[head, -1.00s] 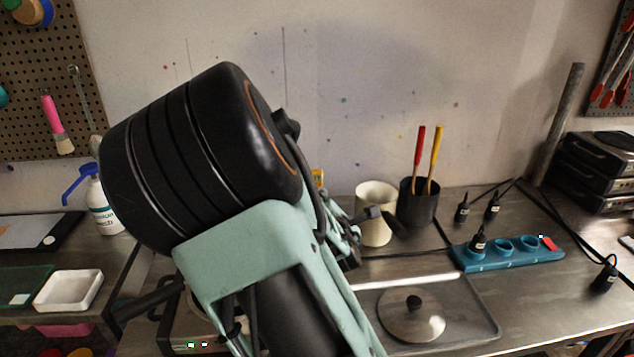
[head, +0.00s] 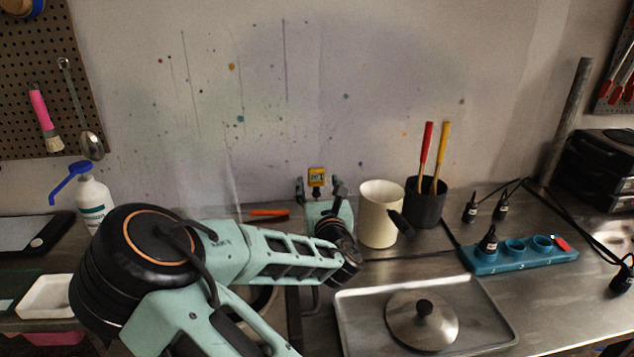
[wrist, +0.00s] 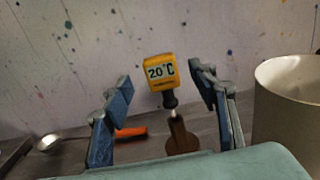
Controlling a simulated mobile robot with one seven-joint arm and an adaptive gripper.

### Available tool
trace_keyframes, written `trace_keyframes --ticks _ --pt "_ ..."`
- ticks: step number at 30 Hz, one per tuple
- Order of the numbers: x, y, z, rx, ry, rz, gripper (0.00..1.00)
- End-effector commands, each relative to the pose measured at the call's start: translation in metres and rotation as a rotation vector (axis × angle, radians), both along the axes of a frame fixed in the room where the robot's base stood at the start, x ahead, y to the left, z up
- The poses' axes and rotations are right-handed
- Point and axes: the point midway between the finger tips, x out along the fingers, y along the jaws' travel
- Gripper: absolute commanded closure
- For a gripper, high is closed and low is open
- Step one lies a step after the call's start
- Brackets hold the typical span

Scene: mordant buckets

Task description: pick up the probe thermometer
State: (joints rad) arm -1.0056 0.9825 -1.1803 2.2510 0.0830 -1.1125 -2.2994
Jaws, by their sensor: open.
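The probe thermometer is a yellow block reading 20°C with a dark neck. It shows upright in the wrist view (wrist: 160,72) and at the back of the counter in the head view (head: 317,177). Its neck meets a brown piece (wrist: 181,136) below, perhaps a stand; I cannot tell how they join. My gripper (wrist: 160,80) is open and empty, with one blue-grey finger to the left of the yellow block and one to the right, gaps showing on both sides. In the head view my gripper (head: 320,190) hides the thermometer's lower part.
A cream pot (head: 378,218) stands close to the right of my gripper, with a dark holder (head: 426,207) of red and yellow handles beyond. An orange-handled tool (head: 268,212) lies to the left. A tray (head: 490,325) with a lid (head: 422,328) is in front. The wall is close behind.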

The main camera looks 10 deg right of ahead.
Motion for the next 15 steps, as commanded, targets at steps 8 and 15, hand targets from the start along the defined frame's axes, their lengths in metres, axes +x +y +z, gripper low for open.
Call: trace_keyframes --ticks 8,15 --pt "0.026 -0.002 -0.002 0.002 0.000 0.000 0.46" --pt "0.053 -0.003 -0.003 0.002 0.001 0.000 0.46"
